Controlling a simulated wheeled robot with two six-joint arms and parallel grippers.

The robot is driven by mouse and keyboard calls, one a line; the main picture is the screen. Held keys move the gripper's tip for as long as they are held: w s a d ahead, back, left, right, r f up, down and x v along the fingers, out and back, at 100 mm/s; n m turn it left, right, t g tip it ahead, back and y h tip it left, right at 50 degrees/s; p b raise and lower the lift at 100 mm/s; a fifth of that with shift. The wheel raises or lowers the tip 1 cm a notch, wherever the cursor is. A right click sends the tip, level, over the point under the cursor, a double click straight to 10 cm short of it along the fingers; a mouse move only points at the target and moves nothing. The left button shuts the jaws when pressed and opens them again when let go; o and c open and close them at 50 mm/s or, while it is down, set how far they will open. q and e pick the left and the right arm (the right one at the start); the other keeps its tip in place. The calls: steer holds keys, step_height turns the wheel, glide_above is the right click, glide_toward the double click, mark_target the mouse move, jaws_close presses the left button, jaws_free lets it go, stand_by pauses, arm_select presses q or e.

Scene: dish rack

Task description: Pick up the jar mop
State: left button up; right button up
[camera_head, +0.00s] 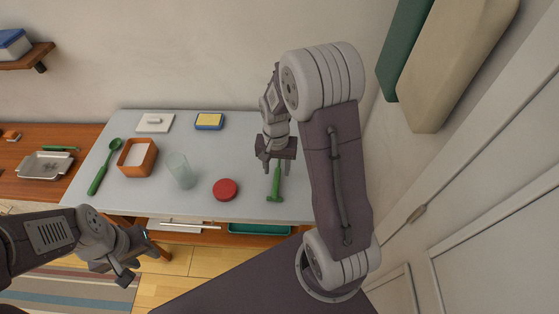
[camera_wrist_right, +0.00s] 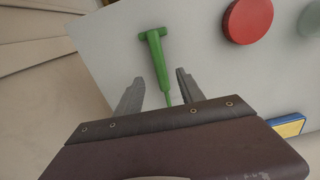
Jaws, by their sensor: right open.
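A green tool with a short T-shaped end (camera_head: 275,190) lies on the right part of the grey table; I take it for the jar mop. It also shows in the right wrist view (camera_wrist_right: 157,55). My right gripper (camera_head: 277,170) is open above it, fingers pointing down. In the right wrist view the fingers (camera_wrist_right: 159,76) stand on either side of the tool's shaft, with its T end beyond the tips. The shaft's other end is hidden by the gripper. My left gripper (camera_head: 132,262) is low at the left, off the table; its finger gap is unclear.
A red round lid (camera_head: 225,189) lies left of the tool, with a clear glass (camera_head: 181,171) beyond it. An orange box (camera_head: 137,158) and a long green spoon-like tool (camera_head: 103,168) are further left. A blue-yellow sponge (camera_head: 209,121) and white board (camera_head: 155,122) lie at the back.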

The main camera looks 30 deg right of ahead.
mark_target(277, 179)
step_height(277, 179, down, 5)
steer(key=shift+s, duration=0.1)
steer(key=shift+w+f, duration=0.1)
steer(key=shift+w, duration=0.1)
steer(key=c, duration=1)
